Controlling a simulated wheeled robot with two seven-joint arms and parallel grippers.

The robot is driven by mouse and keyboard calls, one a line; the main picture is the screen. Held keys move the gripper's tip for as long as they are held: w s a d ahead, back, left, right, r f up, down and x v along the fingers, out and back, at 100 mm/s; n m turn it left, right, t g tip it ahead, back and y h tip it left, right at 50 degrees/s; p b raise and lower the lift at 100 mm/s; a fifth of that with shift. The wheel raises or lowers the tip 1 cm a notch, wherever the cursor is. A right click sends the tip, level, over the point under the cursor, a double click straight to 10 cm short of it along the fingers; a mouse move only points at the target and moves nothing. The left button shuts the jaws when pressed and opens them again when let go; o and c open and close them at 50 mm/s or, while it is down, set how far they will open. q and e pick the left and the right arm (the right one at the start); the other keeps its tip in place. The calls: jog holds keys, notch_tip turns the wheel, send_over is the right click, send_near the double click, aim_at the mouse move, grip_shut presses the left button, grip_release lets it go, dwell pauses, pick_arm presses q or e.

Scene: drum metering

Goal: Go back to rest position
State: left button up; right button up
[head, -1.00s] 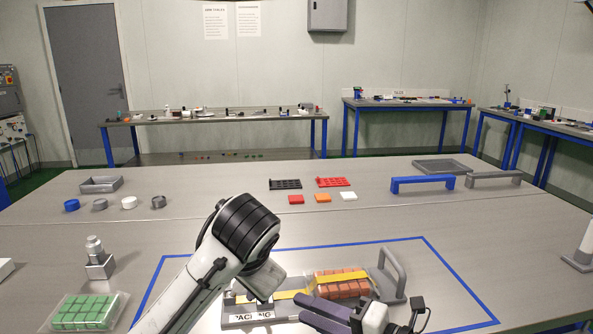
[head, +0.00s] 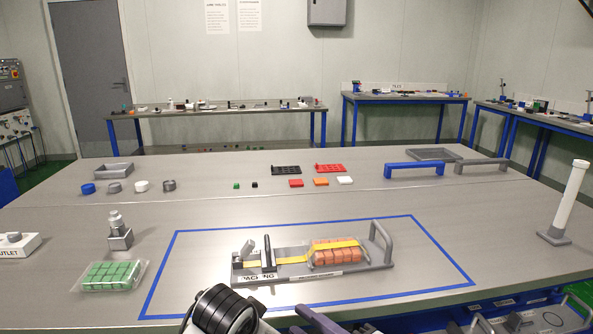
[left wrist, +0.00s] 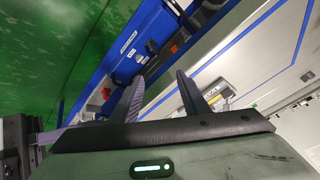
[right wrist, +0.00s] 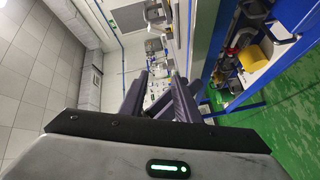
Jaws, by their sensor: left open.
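The packing fixture (head: 262,278) sits inside the blue tape outline. A yellow strap (head: 292,259) runs over the orange blocks (head: 337,254) on it. Neither gripper touches the fixture.
A white tube on a grey base (head: 565,204) stands at right. Blue (head: 414,170) and grey handles are at the back. The bench between is mostly clear.

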pick_arm(q)
jog(key=s+a+f+n+h, duration=0.1)
jog(key=s+f, duration=0.5)
jog(key=f, duration=0.3)
jog(key=s+a+f+n+h, duration=0.1)
jog(key=s+a+f+n, duration=0.1)
jog(key=s+f, duration=0.6)
jog(key=s+a+f+n+t, duration=0.1)
jog(key=s+a+f, duration=0.1)
jog(key=s, duration=0.4)
jog(key=s+a+f+t, duration=0.1)
jog(key=s+a+f, duration=0.2)
jog(key=s, duration=0.3)
jog(key=shift+s+a+f+n, duration=0.15)
jog(key=shift+a+n, duration=0.25)
jog(key=shift+a, duration=0.05)
pick_arm(e)
jog(key=s+d+f+m+g+h, duration=0.2)
jog(key=s+d+f+m+h, duration=0.3)
jog(key=s+f+m, duration=0.5)
jog(key=s+d+f+m+g+h, duration=0.2)
jog(key=s+d+f+m+h, duration=0.3)
jog(key=s+d+f+m, duration=0.5)
jog(key=s+f, duration=0.4)
jog(key=f, duration=0.2)
jog(key=shift+s+m, duration=0.3)
jog(key=shift+m, duration=0.1)
